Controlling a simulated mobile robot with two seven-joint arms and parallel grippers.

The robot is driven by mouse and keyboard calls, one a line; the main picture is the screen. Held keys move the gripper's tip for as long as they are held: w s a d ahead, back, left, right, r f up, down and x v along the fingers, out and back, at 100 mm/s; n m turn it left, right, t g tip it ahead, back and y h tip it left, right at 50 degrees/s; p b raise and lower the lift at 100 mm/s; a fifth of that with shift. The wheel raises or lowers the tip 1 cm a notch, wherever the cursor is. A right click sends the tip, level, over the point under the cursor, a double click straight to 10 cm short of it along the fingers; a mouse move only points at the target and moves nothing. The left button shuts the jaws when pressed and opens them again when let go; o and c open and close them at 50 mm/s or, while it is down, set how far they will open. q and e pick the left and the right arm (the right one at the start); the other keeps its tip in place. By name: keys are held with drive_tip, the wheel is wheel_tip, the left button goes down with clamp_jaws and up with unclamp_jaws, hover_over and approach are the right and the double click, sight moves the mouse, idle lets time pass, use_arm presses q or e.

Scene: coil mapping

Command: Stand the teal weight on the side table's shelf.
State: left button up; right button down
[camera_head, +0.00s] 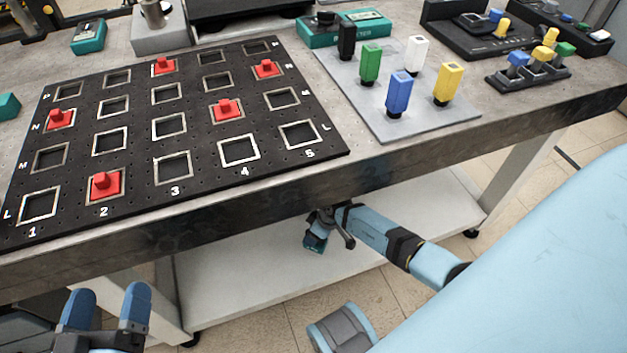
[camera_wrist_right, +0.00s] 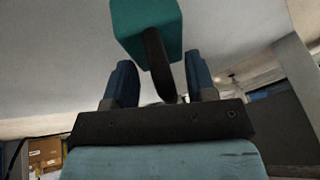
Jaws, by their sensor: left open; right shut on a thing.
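My right gripper (camera_head: 325,220) reaches under the front edge of the table. It is shut on the black handle of the teal weight (camera_head: 314,243), a block that also shows in the wrist view (camera_wrist_right: 146,28). There the handle passes between the two blue fingers of the gripper (camera_wrist_right: 160,75). In the head view the weight hangs tilted over the white lower shelf (camera_head: 240,285). I cannot tell whether it touches the shelf. My left gripper (camera_head: 106,312) is open and empty at the lower left, in front of the table.
The tabletop edge (camera_head: 220,205) overhangs the shelf. A black grid board (camera_head: 135,150) with red pieces and a grey plate (camera_head: 435,112) with several colored blocks are on top. White table legs (camera_head: 500,170) flank the shelf, whose visible surface is otherwise bare.

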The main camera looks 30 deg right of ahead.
drive_tip(key=shift+w+f+b, duration=0.2)
drive_tip(key=shift+f+b, duration=1.15)
drive_tip(key=shift+f, duration=1)
use_arm(q)
wheel_tip(320, 180, down, 4)
drive_tip(key=shift+d+f+m+g, duration=0.15)
drive_tip(key=shift+f+m+g, duration=0.15)
drive_tip(key=shift+g, duration=0.7)
use_arm(e)
drive_tip(key=shift+c, duration=2.2)
unclamp_jaws()
drive_tip(key=shift+s, duration=0.1)
use_arm(q)
wheel_tip(320, 180, up, 10)
drive_tip(key=n+t+p, duration=0.1)
drive_tip(key=t+p, duration=0.3)
drive_tip(key=p, duration=0.2)
drive_tip(key=shift+s+a+f+p, duration=0.15)
drive_tip(key=shift+a+p, duration=0.2)
drive_tip(key=shift+a, duration=0.05)
use_arm(e)
drive_tip(key=v, duration=1.2)
